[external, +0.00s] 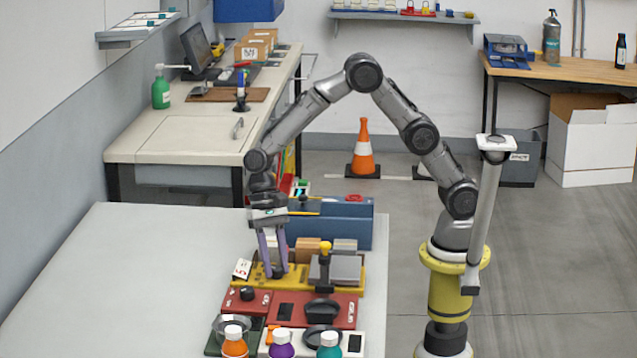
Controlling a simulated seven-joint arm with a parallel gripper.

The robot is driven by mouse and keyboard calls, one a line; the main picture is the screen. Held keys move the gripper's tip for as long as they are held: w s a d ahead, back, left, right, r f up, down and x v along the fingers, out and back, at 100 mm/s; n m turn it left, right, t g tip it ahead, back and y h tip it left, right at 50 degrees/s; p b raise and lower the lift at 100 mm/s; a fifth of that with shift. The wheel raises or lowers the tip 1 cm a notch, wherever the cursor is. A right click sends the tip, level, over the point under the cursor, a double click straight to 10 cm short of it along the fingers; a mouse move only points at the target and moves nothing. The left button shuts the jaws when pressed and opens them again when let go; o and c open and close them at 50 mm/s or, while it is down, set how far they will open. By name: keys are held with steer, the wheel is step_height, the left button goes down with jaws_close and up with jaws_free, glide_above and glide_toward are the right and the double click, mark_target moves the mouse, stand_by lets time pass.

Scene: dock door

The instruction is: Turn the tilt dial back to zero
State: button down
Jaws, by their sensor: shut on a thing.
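My gripper (276,270) points straight down over a yellow unit (262,284) on the grey table. Its two fingers are shut on a small dark dial (277,274) on the left part of that unit. The fingers cover most of the dial, so its pointer and setting cannot be read. A small white card with a red mark (242,268) stands at the unit's left end. A grey tilted plate (346,270) and a yellow-topped post (324,249) are on its right part.
A red unit with a black knob (247,293) and dark dish (322,309) lies just in front. Orange (234,347), purple (282,349) and teal (328,350) bottles stand nearer. A blue box (345,230) stands behind. The table's left side (130,285) is clear.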

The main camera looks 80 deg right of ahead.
stand_by(0.4)
steer(key=n+g, duration=0.1)
steer(key=n, duration=0.1)
steer(key=n+h, duration=0.1)
steer(key=n, duration=0.2)
steer(key=shift+w+a+n+g+h, duration=0.1)
steer(key=shift+w+n+g+h, duration=0.05)
steer(key=shift+n+g+h, duration=0.2)
steer(key=n+h, duration=0.1)
steer(key=n, duration=0.2)
steer(key=n+h, duration=0.1)
steer(key=n, duration=0.2)
steer(key=shift+a+g, duration=0.15)
steer(key=shift+g, duration=0.1)
steer(key=shift+n, duration=0.25)
steer(key=c, duration=0.6)
jaws_free()
steer(key=v, duration=1.3)
steer(key=shift+w+a+r, duration=0.2)
steer(key=shift+r, duration=0.2)
